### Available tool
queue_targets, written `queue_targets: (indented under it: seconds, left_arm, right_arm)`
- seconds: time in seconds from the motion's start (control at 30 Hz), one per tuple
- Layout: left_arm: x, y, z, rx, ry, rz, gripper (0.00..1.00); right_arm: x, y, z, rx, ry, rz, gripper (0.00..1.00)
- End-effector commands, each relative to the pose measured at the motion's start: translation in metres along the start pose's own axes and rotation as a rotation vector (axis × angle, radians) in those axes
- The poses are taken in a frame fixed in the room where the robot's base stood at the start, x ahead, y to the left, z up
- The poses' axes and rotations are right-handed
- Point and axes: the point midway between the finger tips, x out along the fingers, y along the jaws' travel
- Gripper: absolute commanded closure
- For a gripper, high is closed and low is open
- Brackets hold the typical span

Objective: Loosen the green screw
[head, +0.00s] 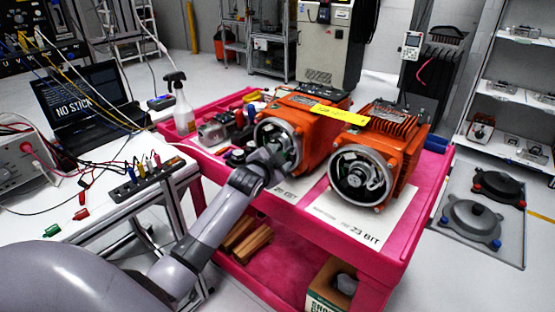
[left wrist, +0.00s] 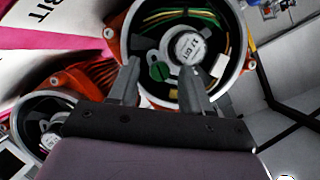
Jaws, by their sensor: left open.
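The left orange servo motor (head: 310,120) stands on the pink cart with its round encoder housing facing me. My left arm reaches in from the lower left, and its gripper (head: 274,157) is at the front of this housing, covering part of it. In the left wrist view the gripper (left wrist: 158,66) is open, its two fingers pointing into the round housing (left wrist: 240,50). A green screw (left wrist: 157,73) shows between the fingers, nearer the left one, beside a round white label (left wrist: 190,46). I cannot tell whether a finger touches it. My right gripper is not in view.
A second orange motor (head: 385,150) stands to the right on the pink cart (head: 415,215). A spray bottle (head: 180,103) stands at the cart's back left. A white bench (head: 100,215) with a laptop (head: 85,100), loose cables and a terminal strip is at the left.

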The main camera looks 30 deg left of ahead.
Motion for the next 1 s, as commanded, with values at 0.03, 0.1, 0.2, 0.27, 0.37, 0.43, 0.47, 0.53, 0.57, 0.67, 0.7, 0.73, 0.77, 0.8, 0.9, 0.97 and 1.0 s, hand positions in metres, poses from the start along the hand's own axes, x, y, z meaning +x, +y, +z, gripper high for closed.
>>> queue_targets:
  seconds: [0.03,0.1,0.2,0.27,0.37,0.43,0.47,0.53,0.57,0.67,0.7,0.73,0.77,0.8,0.9,0.97,1.0]
  left_arm:
    - [-0.001,0.0,0.001,0.0,0.0,0.0,0.52]
    - [-0.004,0.0,0.001,0.0,0.0,0.0,0.52]
    - [-0.013,0.001,0.001,0.0,0.0,0.0,0.52]
    - [-0.019,0.001,0.001,0.0,0.0,-0.001,0.52]
    - [-0.032,0.0,0.001,0.002,0.0,0.0,0.52]
    - [-0.04,0.0,0.001,0.002,0.0,0.0,0.52]
    - [-0.044,0.0,0.001,0.002,0.0,0.0,0.52]
    - [-0.052,0.0,0.001,0.002,0.0,0.0,0.52]
    - [-0.055,0.001,0.001,0.001,0.0,0.0,0.52]
    - [-0.063,0.001,0.001,0.001,-0.001,0.0,0.52]
    - [-0.066,0.001,0.001,0.001,-0.001,0.001,0.52]
    - [-0.067,0.0,0.0,0.001,0.0,0.0,0.52]
    - [-0.068,0.0,0.0,0.001,0.0,0.0,0.52]
    - [-0.07,0.0,0.0,0.001,0.0,0.0,0.52]
    - [-0.071,0.0,0.0,0.001,0.0,0.0,0.52]
    - [-0.071,0.0,0.0,0.0,0.0,0.0,0.52]
    - [-0.071,0.0,0.0,0.0,0.0,0.0,0.52]
  right_arm:
    - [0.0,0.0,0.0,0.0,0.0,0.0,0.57]
    - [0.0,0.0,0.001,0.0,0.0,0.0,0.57]
    - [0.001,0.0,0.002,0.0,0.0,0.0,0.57]
    - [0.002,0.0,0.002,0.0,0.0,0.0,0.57]
    - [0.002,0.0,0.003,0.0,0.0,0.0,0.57]
    - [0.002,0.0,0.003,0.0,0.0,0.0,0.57]
    - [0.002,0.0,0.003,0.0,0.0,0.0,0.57]
    - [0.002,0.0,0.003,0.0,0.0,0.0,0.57]
    - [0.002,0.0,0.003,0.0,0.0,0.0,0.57]
    - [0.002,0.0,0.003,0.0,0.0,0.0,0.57]
    - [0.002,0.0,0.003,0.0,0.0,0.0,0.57]
    - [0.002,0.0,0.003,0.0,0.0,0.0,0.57]
    - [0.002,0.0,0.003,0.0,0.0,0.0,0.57]
    - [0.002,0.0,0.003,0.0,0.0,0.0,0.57]
    - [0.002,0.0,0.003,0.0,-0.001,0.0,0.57]
    - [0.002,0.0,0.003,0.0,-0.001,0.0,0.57]
    - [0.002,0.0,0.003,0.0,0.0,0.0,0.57]
